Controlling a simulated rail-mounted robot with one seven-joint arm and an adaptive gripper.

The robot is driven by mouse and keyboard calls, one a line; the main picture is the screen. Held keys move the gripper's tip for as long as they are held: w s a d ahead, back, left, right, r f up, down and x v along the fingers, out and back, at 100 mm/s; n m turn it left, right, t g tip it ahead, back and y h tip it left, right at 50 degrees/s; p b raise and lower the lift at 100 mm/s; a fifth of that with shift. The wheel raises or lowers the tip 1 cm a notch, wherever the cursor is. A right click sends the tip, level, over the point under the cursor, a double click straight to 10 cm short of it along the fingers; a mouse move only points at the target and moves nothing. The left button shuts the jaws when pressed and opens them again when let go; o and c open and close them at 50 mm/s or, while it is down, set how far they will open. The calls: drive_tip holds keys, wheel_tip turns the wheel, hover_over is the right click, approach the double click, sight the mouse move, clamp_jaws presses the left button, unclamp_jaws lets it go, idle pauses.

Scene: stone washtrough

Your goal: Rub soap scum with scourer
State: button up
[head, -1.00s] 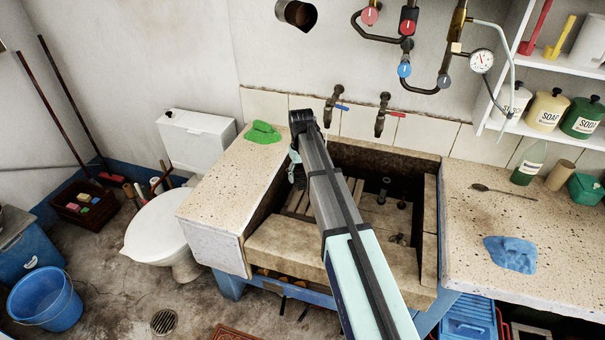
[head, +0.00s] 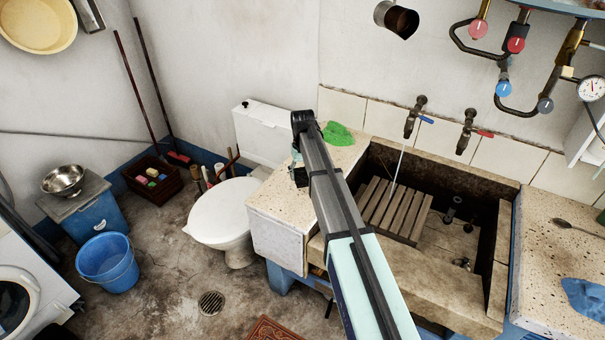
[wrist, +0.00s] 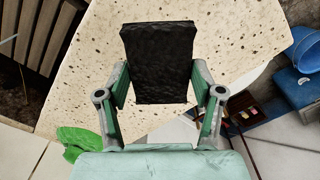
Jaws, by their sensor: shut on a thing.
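A black, rough block, which looks like the scourer (wrist: 158,50), is in my gripper (wrist: 158,85) in the wrist view. The green-padded fingers are shut on its two sides. In the head view my gripper (head: 297,168) and the dark scourer (head: 301,178) show only partly beside my arm, over the speckled stone ledge (head: 272,205) left of the trough. The ledge fills much of the wrist view (wrist: 225,40), with dark specks. I cannot make out a distinct soap scum patch. Whether the scourer touches the ledge is unclear.
A green cloth (head: 338,133) lies at the ledge's back. Right of it is the stone trough (head: 450,165) with a wooden slatted rack (head: 395,210); water runs from the blue-handled tap (head: 411,118). The toilet (head: 222,208) and blue bucket (head: 108,262) stand left.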

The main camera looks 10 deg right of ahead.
sight(303, 193)
drive_tip(key=shift+f+b, duration=1.55)
drive_tip(key=shift+f, duration=2.3)
drive_tip(key=shift+w+d+r, duration=0.2)
drive_tip(key=shift+w+d, duration=0.5)
drive_tip(key=shift+w, duration=0.35)
drive_tip(key=shift+c, duration=0.4)
drive_tip(key=shift+w+d, duration=0.5)
drive_tip(key=shift+w, duration=0.05)
drive_tip(key=shift+s+b, duration=0.25)
drive_tip(key=shift+b, duration=0.05)
drive_tip(key=shift+s+a+f, duration=0.1)
drive_tip(key=shift+s+a, duration=1.15)
drive_tip(key=shift+s, duration=0.25)
wheel_tip(303, 193, up, 3)
drive_tip(key=shift+w+f+p, duration=0.15)
drive_tip(key=shift+p, duration=0.6)
drive_tip(key=shift+r+p, duration=1.35)
drive_tip(key=shift+r, duration=1.4)
